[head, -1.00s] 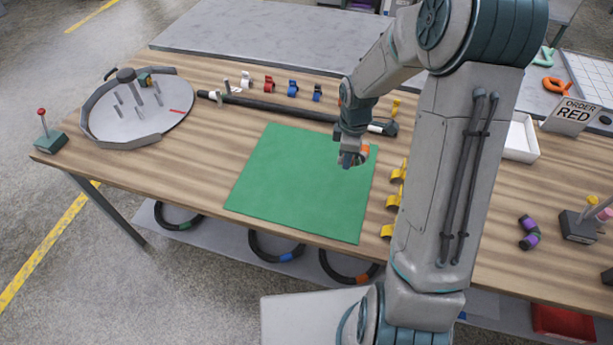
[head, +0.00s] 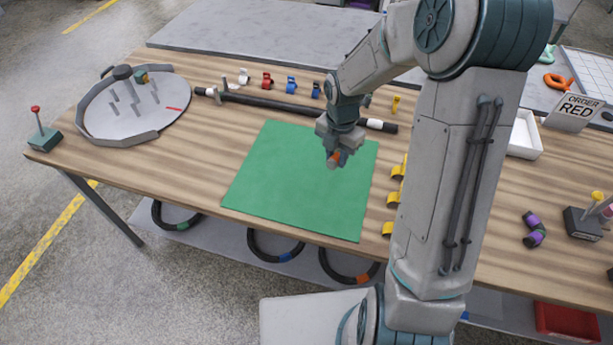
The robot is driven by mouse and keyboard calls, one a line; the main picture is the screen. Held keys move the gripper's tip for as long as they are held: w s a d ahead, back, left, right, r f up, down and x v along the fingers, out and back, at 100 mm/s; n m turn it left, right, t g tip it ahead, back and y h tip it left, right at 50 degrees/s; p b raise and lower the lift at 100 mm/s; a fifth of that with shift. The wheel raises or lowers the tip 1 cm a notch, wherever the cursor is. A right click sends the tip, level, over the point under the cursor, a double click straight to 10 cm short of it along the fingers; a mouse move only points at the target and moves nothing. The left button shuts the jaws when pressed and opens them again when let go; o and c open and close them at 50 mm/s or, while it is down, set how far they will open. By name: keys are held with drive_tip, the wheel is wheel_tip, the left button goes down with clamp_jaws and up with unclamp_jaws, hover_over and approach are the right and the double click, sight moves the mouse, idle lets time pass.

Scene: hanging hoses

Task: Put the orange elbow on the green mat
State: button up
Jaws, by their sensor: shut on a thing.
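The green mat (head: 285,190) lies flat on the wooden table, with nothing resting on its clear left and middle parts. My gripper (head: 336,157) is over the mat's upper right part, pointing down. It is shut on the orange elbow (head: 334,160), of which only a small orange part shows between the fingers. The rest of the elbow is hidden by the fingers. I cannot tell for sure whether the elbow touches the mat or hangs a little above it.
A black hose (head: 265,102) lies behind the mat. Several coloured clips stand behind it. Yellow clips (head: 391,198) line the mat's right side. A round grey tray with pegs (head: 95,115) is at the left. A purple elbow (head: 536,230) lies at the right.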

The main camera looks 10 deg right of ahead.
hover_over(307, 187)
wheel_tip(307, 187, down, 5)
drive_tip(key=shift+r, duration=0.2)
drive_tip(key=shift+f+p, duration=0.45)
drive_tip(key=shift+f, duration=1.55)
drive_tip(key=shift+f, duration=0.2)
drive_tip(key=o, duration=1)
drive_tip(key=shift+r, duration=0.15)
